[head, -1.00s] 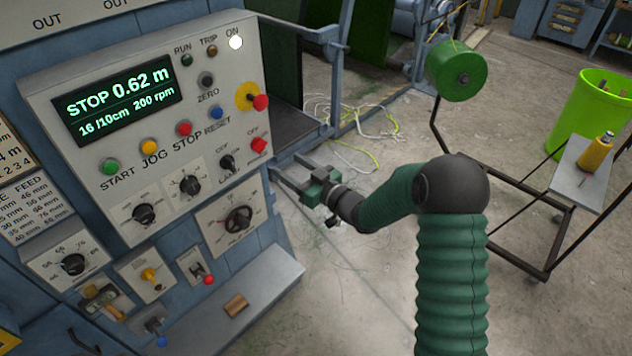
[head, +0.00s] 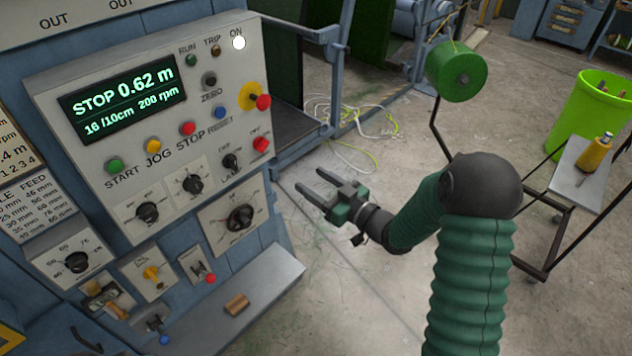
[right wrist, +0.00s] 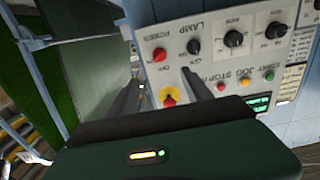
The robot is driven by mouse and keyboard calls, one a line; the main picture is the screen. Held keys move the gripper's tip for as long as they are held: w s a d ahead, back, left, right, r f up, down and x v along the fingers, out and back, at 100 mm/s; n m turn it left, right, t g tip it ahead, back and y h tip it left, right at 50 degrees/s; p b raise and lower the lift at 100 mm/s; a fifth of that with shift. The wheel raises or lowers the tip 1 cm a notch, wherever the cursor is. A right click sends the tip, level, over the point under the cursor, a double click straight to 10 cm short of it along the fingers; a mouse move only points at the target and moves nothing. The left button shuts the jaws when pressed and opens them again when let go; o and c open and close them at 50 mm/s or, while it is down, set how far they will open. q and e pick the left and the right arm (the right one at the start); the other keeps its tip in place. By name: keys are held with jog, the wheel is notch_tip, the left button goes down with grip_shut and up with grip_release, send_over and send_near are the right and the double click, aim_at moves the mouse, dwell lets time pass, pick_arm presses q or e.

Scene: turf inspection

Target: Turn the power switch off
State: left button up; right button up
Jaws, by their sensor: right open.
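The power switch (head: 262,145) is a small red switch at the lower right edge of the control panel (head: 232,72), with OFF printed above it. It also shows in the right wrist view (right wrist: 159,54), between the words POWER and OFF. The white lamp (head: 238,42) under ON is lit. My right gripper (head: 309,179) is open and empty, to the right of the panel and below the switch, apart from it. In the right wrist view its two fingers (right wrist: 162,77) point toward the panel, with the switch beyond their tips. My left gripper is out of view.
A red mushroom button on a yellow disc (head: 263,102) sits just above the switch. The black LAMP knob (head: 230,161) is to its left. The display (head: 122,100) reads STOP 0.62 m. A ledge (head: 255,290) juts out below. Open floor lies right of the panel.

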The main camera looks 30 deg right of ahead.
jog(key=shift+d, duration=0.1)
jog(key=shift+s+d+f, duration=0.1)
jog(key=shift+d, duration=0.2)
jog(key=b+v, duration=0.4)
jog(key=v, duration=1.2)
jog(key=shift+s+d, duration=0.2)
jog(key=shift+s, duration=0.1)
